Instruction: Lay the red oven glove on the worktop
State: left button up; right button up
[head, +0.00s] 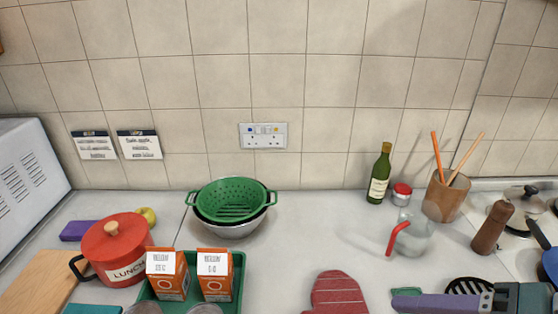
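The red oven glove (338,293) lies on the pale grey worktop (310,232) at the bottom middle of the head view. It is striped, its rounded end points up the picture, and its lower part is cut off by the frame. A purple-grey and dark teal part that looks like my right gripper (440,303) comes in from the lower right, to the right of the glove and apart from it. Its fingertips cannot be made out clearly. My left gripper is not in view.
Left are a red pot (117,245), a green colander (232,197) in a metal bowl, and a green tray (240,277) with two orange cartons. Right are a bottle (380,173), a glass jug (412,236), a utensil pot (445,198) and a mill (491,228). The middle worktop is clear.

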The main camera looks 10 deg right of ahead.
jog(key=s+a+n+g, duration=0.2)
jog(key=s+a+n, duration=0.2)
jog(key=a+n, duration=0.2)
jog(key=s+d+r+n+g+h, duration=0.2)
jog(key=s+r+n+h, duration=0.2)
jog(key=s+n, duration=0.15)
notch_tip(320, 180, up, 19)
jog(key=p, duration=1.9)
jog(key=shift+w+d+f+h, duration=0.2)
jog(key=shift+w+d+h, duration=0.05)
jog(key=shift+d+h, duration=0.1)
jog(key=shift+n, duration=0.25)
